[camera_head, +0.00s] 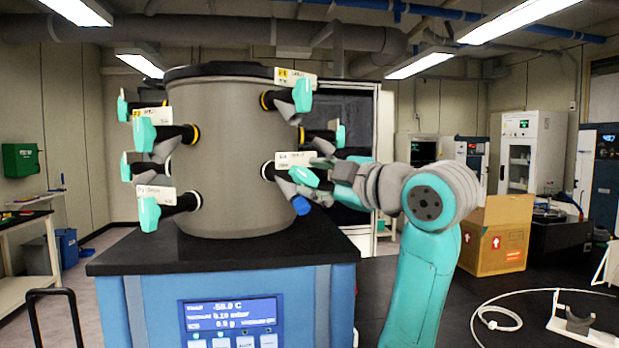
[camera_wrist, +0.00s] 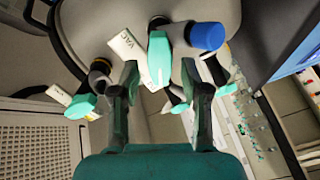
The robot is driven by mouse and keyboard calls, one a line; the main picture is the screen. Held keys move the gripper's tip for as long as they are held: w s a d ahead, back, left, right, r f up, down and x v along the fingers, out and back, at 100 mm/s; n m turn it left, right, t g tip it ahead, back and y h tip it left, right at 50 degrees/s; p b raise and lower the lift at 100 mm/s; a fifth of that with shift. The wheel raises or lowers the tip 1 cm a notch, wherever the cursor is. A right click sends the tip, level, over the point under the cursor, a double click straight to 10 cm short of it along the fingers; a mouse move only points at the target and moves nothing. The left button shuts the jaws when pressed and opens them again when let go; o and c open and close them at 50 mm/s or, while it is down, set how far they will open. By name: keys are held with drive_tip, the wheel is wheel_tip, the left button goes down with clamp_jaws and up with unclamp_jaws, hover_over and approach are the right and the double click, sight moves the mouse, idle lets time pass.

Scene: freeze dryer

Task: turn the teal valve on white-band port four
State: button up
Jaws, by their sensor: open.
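The freeze dryer's grey drum (camera_head: 228,150) carries several black ports with teal valves and tags. The teal valve (camera_head: 304,177) at the drum's lower right sits on a port with a pale band and a white tag (camera_head: 296,158); its number is too small to read. A blue cap (camera_head: 301,205) is below it. My gripper (camera_head: 318,176) is at this valve from the right. In the wrist view my open gripper (camera_wrist: 159,72) has one finger on each side of the teal valve (camera_wrist: 159,58), with the blue cap (camera_wrist: 207,36) just right. Finger contact cannot be told.
An upper-right teal valve (camera_head: 302,95) with a yellow band is above my gripper, and another valve (camera_head: 340,135) is close behind. In the wrist view neighbouring valves (camera_wrist: 80,106) flank the fingers.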

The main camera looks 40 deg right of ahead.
drive_tip(key=shift+w, duration=1)
clamp_jaws()
